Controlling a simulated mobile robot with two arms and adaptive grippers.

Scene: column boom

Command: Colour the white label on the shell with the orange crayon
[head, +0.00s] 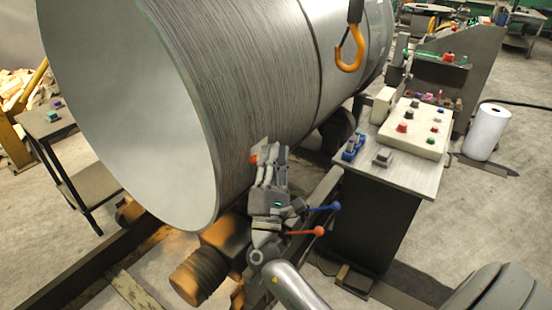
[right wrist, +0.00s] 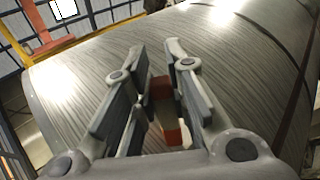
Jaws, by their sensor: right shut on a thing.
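The shell (head: 270,60) is a large grey steel cylinder lying on its side in the head view. It also fills the right wrist view (right wrist: 240,60). A small pale patch, seemingly the white label (head: 262,146), shows on its lower side, partly hidden by my fingers. My right gripper (head: 268,165) is at the shell's side, shut on the orange crayon (head: 253,159). In the right wrist view the crayon (right wrist: 172,136) shows between the fingers, pointing toward the shell. I cannot tell whether its tip touches the surface. My left gripper is out of view.
An orange hook (head: 350,52) hangs in front of the shell. A control desk (head: 425,175) with buttons stands to the right, and a white roll (head: 487,132) stands beyond it. Blue and red levers (head: 320,231) are close to my right wrist. A small side table (head: 48,125) stands left.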

